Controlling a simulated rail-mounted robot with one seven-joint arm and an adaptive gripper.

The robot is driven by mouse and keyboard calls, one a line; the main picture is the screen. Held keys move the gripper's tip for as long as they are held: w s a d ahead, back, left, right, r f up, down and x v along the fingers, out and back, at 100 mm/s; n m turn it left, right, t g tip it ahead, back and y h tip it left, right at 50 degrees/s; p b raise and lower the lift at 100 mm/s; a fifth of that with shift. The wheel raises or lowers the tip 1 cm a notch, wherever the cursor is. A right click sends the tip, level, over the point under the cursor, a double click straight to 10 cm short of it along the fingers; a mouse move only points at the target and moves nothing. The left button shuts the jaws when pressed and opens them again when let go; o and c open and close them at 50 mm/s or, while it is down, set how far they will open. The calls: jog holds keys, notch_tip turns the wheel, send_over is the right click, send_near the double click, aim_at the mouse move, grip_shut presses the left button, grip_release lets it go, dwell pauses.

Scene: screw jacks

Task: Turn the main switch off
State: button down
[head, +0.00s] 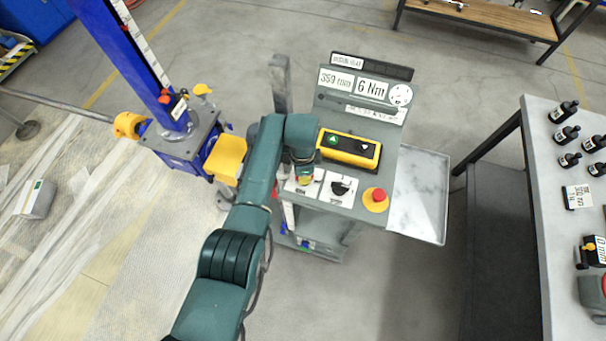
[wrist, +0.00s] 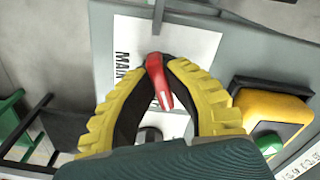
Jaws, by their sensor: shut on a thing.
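The main switch is a red handle (wrist: 158,80) on a white plate (wrist: 197,45), with "MAIN" partly readable beside it in the wrist view. My gripper (wrist: 164,65) has yellow ridged fingers with dark inner pads, and it is shut on the red handle near the fingertips. In the wrist view the handle slants slightly across the plate. In the head view my gripper (head: 304,180) is over the left white plate at the front of the grey control panel (head: 325,110). My arm and gripper hide most of the switch there.
A black knob (head: 341,189) on a white plate is just right of my gripper. Beyond it is a red stop button (head: 376,195) on a yellow base. A yellow pendant (head: 348,149) lies above. A blue screw jack (head: 150,75) stands to the left.

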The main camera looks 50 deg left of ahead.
jog(key=m, duration=0.4)
jog(key=shift+f+m, duration=0.15)
jog(key=shift+m, duration=0.25)
dwell(0.4)
jog(key=c, duration=1.1)
grip_release()
jog(key=shift+w, duration=0.1)
notch_tip(320, 180, up, 12)
jog(key=shift+r, duration=0.1)
